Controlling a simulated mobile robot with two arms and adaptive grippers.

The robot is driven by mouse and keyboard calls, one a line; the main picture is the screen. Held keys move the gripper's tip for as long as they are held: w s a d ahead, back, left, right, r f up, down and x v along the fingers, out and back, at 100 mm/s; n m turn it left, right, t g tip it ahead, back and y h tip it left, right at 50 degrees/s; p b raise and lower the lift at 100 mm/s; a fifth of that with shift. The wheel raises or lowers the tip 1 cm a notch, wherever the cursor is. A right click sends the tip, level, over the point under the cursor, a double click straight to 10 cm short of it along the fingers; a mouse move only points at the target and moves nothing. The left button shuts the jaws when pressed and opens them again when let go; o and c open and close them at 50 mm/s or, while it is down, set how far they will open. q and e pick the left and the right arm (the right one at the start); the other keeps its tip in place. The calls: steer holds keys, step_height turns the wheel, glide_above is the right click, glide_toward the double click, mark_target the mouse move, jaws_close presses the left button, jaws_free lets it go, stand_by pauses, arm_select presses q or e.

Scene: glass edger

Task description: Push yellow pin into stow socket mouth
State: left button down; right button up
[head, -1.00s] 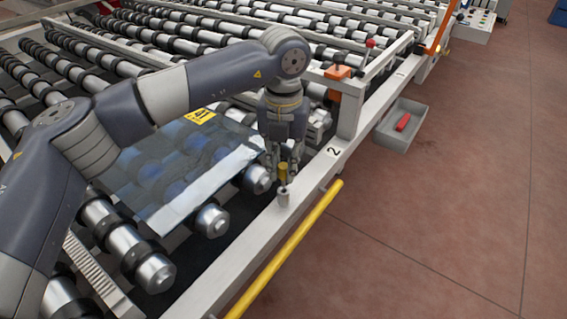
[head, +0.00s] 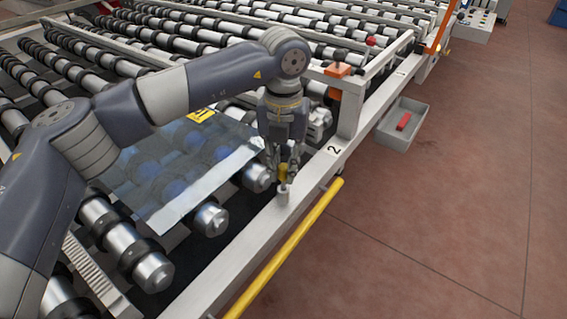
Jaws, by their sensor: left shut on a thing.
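The yellow pin (head: 283,171) is between the fingers of my left gripper (head: 282,176), which is shut on it. The stow socket (head: 283,194) is a small light-grey cylinder on the pale frame rail. The pin is upright and right above the socket mouth. Its lower end is at or in the mouth; the fingers and the small size hide exactly how deep. My right gripper is out of the picture.
A glass sheet (head: 180,165) with a yellow label lies on the rollers left of the gripper. A yellow bar (head: 290,245) runs along the rail's outer side. A grey bin (head: 402,125) with a red item hangs beyond the rail. An orange block (head: 338,70) sits on a post behind.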

mark_target(283, 177)
arm_select(q)
steer(key=shift+f+b, duration=1.35)
steer(key=shift+f, duration=0.5)
steer(key=c, duration=1.4)
jaws_free()
steer(key=shift+r, duration=0.1)
step_height(283, 177, up, 12)
steer(key=shift+f, duration=0.1)
steer(key=shift+d, duration=0.1)
